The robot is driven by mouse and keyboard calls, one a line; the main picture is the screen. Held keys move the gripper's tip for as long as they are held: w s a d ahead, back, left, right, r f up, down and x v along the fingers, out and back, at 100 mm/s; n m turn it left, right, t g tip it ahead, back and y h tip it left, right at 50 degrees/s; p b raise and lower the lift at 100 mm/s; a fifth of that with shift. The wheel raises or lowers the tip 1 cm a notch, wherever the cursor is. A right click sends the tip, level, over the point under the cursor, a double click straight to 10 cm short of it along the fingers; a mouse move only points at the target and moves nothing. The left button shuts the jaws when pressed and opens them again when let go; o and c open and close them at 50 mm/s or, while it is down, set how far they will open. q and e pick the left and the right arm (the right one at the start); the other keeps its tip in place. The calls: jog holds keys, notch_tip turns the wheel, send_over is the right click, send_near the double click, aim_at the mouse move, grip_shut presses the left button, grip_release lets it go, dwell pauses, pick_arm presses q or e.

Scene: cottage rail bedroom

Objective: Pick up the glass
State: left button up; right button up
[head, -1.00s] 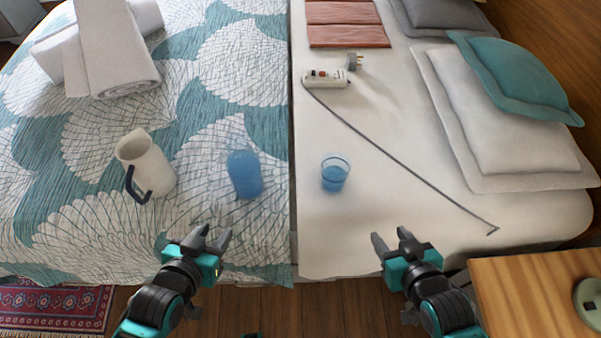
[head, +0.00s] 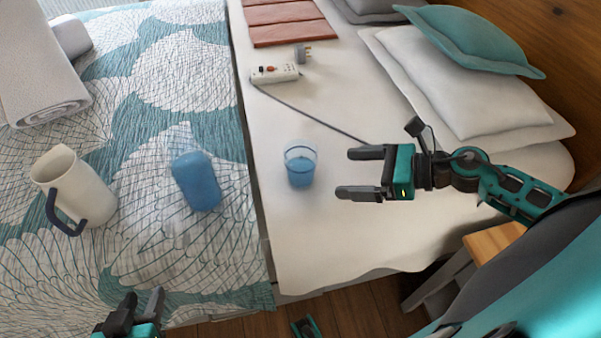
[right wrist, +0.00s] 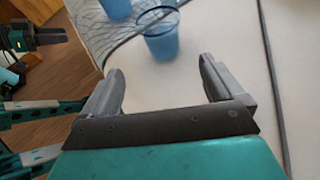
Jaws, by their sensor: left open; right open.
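The glass (head: 300,167) is a small clear blue tumbler standing upright on the white part of the bed. My right gripper (head: 352,173) is open and empty, a little to the right of the glass, with its fingers pointing left towards it. In the right wrist view the glass (right wrist: 160,38) stands beyond the gap between the open fingers (right wrist: 158,80), apart from them. My left gripper (head: 140,303) is open and empty at the lower left, over the near edge of the bed.
A blue bottle-like container (head: 196,180) and a white pitcher (head: 78,190) with a dark handle are left of the glass. A power strip (head: 274,73) with a cord lies behind it. Pillows (head: 465,85) are at the right back. A wooden table (head: 490,240) stands at the lower right.

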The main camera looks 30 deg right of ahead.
aim_at(301, 171)
jog(key=x, duration=1.2)
jog(key=shift+w+d+r, duration=0.1)
jog(key=shift+w+r, duration=0.1)
jog(key=c, duration=1.2)
